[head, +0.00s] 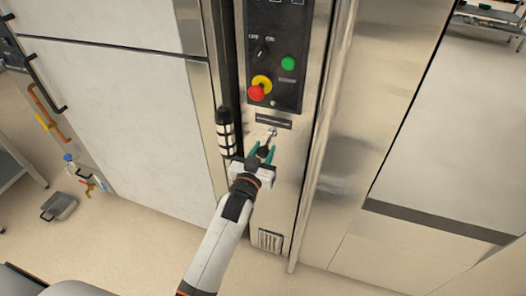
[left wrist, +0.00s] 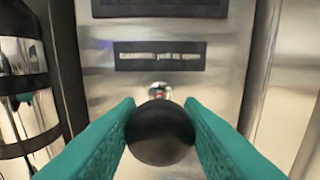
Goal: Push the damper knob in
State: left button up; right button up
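The damper knob (left wrist: 160,133) is a black ball on a short metal rod in front of a steel panel (head: 288,165). In the head view the rod (head: 271,135) shows between the panel and the knob, so the knob stands out from the panel. My left gripper (head: 262,153) has its teal fingers on both sides of the ball, and they look closed on it. In the left wrist view the rod's round metal collar (left wrist: 159,90) shows just above the ball. My right gripper is in neither view.
A dark label plate (head: 273,121) sits above the knob. Higher is a black control panel (head: 290,75) with a red emergency button (head: 257,92) and a green button (head: 288,63). A black-and-silver cylinder (head: 225,131) stands close on the left.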

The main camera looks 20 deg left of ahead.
pick_arm(q)
grip_shut()
jog(key=shift+w, duration=1.4)
jog(key=o, duration=0.9)
grip_release()
jog(key=shift+c, duration=0.2)
jog(key=s, duration=1.2)
jog(key=shift+a+b, duration=0.15)
jog(key=shift+b, duration=0.2)
